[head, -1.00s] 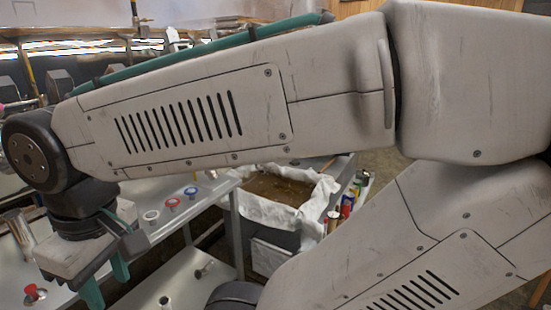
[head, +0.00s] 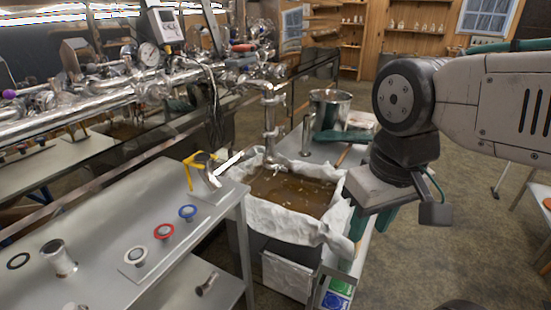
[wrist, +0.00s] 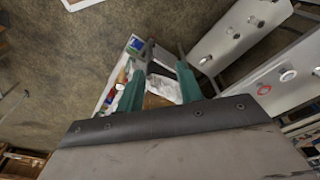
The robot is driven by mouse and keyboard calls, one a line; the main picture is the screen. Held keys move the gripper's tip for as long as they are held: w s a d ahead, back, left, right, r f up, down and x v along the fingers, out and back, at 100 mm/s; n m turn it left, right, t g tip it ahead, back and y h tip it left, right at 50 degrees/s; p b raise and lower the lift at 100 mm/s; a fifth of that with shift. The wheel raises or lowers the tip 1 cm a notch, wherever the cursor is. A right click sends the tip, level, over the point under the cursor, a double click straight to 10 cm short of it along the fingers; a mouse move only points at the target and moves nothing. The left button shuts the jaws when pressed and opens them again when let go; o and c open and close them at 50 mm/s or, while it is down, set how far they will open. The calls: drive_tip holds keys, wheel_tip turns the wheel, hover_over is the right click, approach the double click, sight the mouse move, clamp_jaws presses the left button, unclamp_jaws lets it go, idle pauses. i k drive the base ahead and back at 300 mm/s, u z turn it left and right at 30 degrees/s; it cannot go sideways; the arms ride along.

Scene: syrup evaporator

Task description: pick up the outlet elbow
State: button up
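A shiny bent steel piece (head: 210,172), which looks like the outlet elbow, stands at the far corner of the steel table with a yellow part beside it. A short flanged steel pipe (head: 58,260) stands at the table's left, and a small dark metal fitting (head: 207,284) lies on the lower shelf. My gripper (head: 371,221) hangs to the right of the table, beyond the trough and well apart from the bent piece. In the wrist view my gripper (wrist: 160,88) shows its two teal fingers spread with nothing between them. I cannot pick out the bent piece there.
A cloth-lined trough (head: 335,212) of brown liquid stands between table and gripper. White, red (head: 163,231) and blue (head: 187,212) ringed fittings sit on the steel table (head: 100,225). Steel piping (head: 130,95) runs behind. A steel pot (head: 329,108) stands farther back. Open floor lies right.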

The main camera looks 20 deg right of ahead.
sight(208, 176)
drive_tip(key=z, duration=0.25)
drive_tip(key=i, duration=1)
